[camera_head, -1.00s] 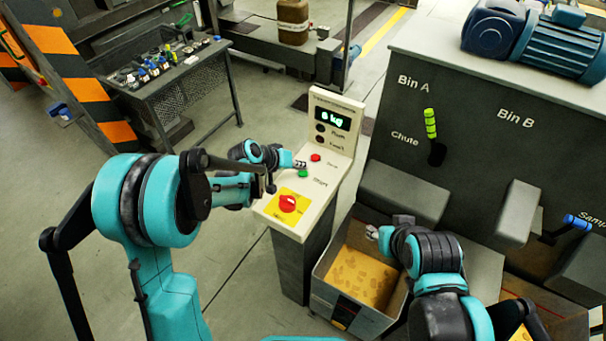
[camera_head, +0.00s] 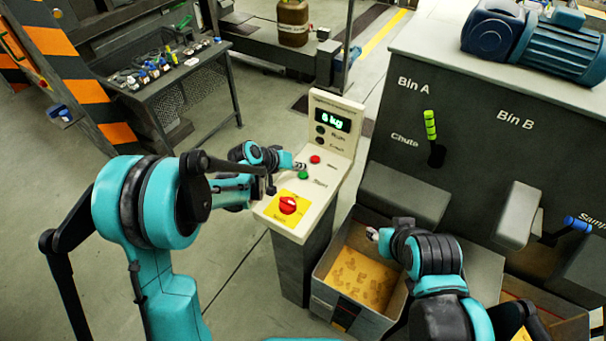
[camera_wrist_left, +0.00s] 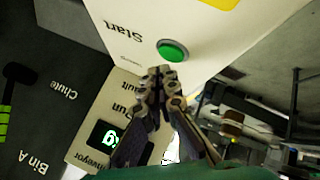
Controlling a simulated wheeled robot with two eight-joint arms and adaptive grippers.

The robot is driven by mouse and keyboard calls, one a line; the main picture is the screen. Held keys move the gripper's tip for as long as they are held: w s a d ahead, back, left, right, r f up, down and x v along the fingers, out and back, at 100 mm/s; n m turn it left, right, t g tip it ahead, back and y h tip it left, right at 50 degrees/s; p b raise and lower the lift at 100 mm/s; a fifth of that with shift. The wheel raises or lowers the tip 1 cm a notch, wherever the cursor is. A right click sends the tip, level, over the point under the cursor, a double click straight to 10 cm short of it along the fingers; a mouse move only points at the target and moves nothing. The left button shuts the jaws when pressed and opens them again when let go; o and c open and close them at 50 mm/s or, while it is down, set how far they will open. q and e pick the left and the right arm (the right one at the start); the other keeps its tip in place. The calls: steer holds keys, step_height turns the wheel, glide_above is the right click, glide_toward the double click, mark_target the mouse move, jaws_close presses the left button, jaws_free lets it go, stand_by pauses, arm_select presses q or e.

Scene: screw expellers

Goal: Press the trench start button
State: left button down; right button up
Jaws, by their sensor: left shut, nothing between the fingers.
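The cream control panel (camera_head: 320,202) stands in the middle of the head view. Its green start button (camera_head: 303,175) sits beside the "Start" label and shows large in the left wrist view (camera_wrist_left: 173,50). My left gripper (camera_head: 300,166) is shut and empty, its tips close to the green button. In the left wrist view its fingertips (camera_wrist_left: 159,76) are just short of the button's edge; I cannot tell whether they touch the panel. My right gripper (camera_head: 373,234) is over the bin of yellow pieces (camera_head: 318,287), too small to tell open or shut.
A red button (camera_head: 315,159) lies just behind the green one. The display (camera_head: 332,119) reads about 6 kg. The grey machine with Bin A (camera_head: 470,130) stands to the right.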

mark_target(301, 175)
arm_select(q)
steer(key=shift+f+b, duration=0.45)
steer(key=shift+b, duration=0.05)
steer(key=shift+f+b, duration=0.45)
stand_by(0.6)
steer(key=shift+r, duration=0.1)
steer(key=shift+r+p, duration=0.55)
steer(key=shift+r, duration=0.25)
steer(key=shift+r+p, duration=1.7)
steer(key=shift+r, duration=0.85)
